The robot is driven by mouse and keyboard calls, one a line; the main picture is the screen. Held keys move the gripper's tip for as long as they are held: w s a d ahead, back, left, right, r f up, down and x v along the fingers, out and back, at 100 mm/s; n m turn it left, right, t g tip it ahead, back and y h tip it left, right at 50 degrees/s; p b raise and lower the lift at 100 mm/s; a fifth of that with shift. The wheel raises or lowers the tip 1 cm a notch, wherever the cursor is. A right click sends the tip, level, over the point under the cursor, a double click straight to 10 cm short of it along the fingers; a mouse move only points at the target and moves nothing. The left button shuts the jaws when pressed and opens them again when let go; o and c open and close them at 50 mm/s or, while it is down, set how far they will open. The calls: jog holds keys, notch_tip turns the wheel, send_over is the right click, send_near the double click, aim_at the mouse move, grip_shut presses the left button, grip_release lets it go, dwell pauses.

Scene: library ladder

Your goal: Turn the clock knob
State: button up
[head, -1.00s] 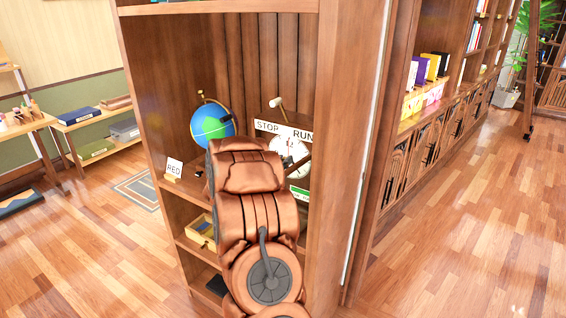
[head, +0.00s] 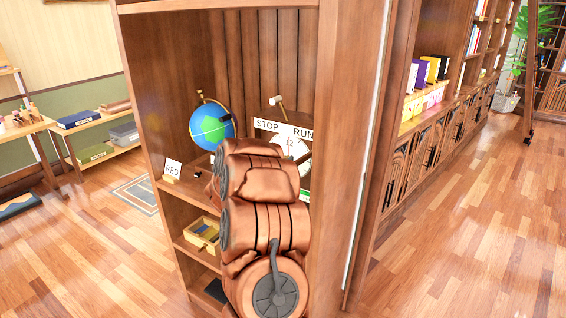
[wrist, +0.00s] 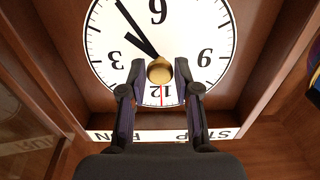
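The white clock (wrist: 204,31) fills the top of the wrist view, upside down, with black hands and a thin red line at the 12. The round brass clock knob (wrist: 159,70) sits in front of its face, near the 12. My gripper (wrist: 160,72) has one dark finger on each side of the knob, tips close to its edges. I cannot tell whether they touch it. In the head view my copper arm covers much of the clock (head: 292,143) and hides the gripper and knob. A STOP and RUN sign (head: 283,129) runs along the clock's top.
The clock stands in a wooden shelf bay with side walls close by. A yellow tray (head: 203,233) is on a lower shelf.

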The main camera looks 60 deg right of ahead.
jog(key=o, duration=0.3)
jog(key=shift+a, duration=0.15)
jog(key=a, duration=1.1)
jog(key=shift+s+a, duration=0.25)
jog(key=shift+a, duration=0.15)
